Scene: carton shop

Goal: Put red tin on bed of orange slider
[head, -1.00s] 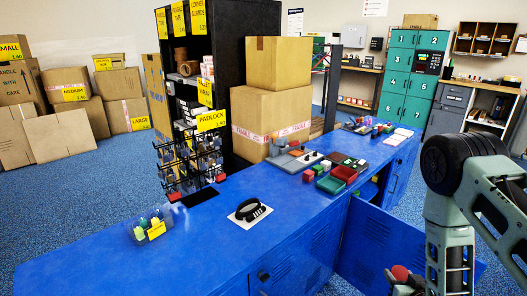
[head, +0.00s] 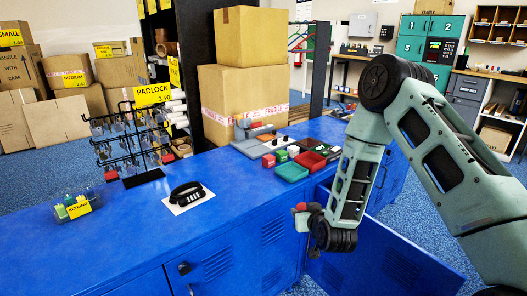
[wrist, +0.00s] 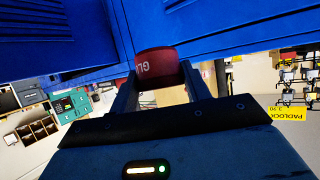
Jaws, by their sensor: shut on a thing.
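My gripper (wrist: 157,85) is shut on the red tin (wrist: 157,63), which sits between the fingertips in the wrist view with pale lettering on its side. In the head view the red tin (head: 300,207) shows small at the end of my arm, in front of the blue counter's front edge. Grey fixtures with small reddish-orange parts (head: 262,131) stand on the counter's far part. I cannot tell surely which of them is the orange slider, and its bed is not clear at this size.
A green tray (head: 291,173), a red tray (head: 309,159) and small blocks lie on the blue counter (head: 235,170). A telephone-like black thing (head: 186,193) and a padlock rack (head: 130,145) stand to the left. An open blue locker door (head: 385,262) juts out below my gripper.

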